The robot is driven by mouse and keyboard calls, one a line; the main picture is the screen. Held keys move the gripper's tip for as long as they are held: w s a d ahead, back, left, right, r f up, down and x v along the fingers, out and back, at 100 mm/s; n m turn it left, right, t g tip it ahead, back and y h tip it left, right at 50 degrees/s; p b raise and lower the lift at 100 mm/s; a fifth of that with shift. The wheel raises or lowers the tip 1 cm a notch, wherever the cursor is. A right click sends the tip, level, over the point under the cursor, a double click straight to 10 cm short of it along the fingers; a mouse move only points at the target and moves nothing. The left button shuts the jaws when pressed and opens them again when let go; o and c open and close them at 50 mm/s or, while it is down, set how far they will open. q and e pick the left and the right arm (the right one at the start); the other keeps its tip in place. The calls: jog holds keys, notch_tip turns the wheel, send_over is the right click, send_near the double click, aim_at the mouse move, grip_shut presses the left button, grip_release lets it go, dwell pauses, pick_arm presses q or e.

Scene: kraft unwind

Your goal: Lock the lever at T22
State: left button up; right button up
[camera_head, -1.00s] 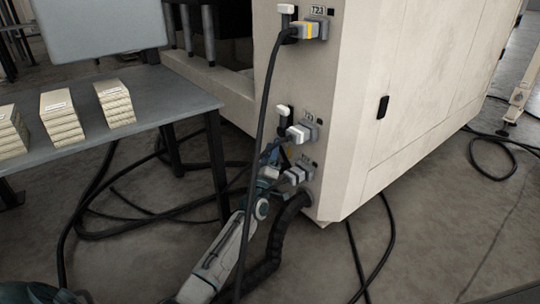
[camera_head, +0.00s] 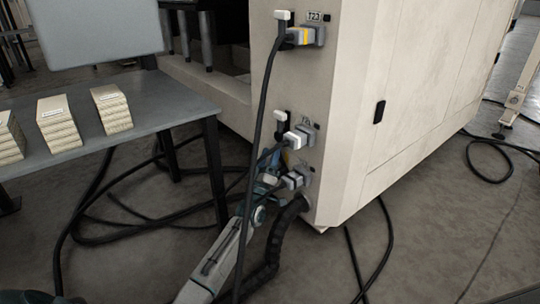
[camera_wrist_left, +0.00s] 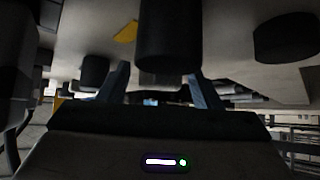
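The beige cabinet's end face carries three grey plug connectors in a column. The top connector (camera_head: 304,36) is labelled T23 and has a white-tipped lever (camera_head: 283,15) at its left. The middle connector (camera_head: 298,138) has a label too small to read fully, perhaps T22. Its white-tipped lever (camera_head: 280,116) stands upright at its upper left. The lowest connector (camera_head: 297,179) is partly behind my arm. My left gripper (camera_head: 274,166) is close to the face, between the middle and lowest connectors. In the left wrist view its fingers (camera_wrist_left: 160,88) are apart, with a dark cylinder (camera_wrist_left: 168,38) beyond them.
A black cable (camera_head: 257,130) hangs from the top connector across my left arm. A thick corrugated hose (camera_head: 276,240) leaves the lowest connector area. A grey table (camera_head: 165,100) with stacked packs (camera_head: 112,108) stands left. More cables lie on the floor. A yellow mark (camera_wrist_left: 125,32) shows in the wrist view.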

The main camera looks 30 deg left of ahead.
pick_arm(q)
jog(key=shift+s, duration=0.1)
jog(key=shift+s+f+p, duration=0.2)
jog(key=shift+s+p, duration=0.1)
jog(key=shift+p, duration=0.15)
jog(key=p+v, duration=0.4)
jog(key=v, duration=0.6)
jog(key=shift+p, duration=0.3)
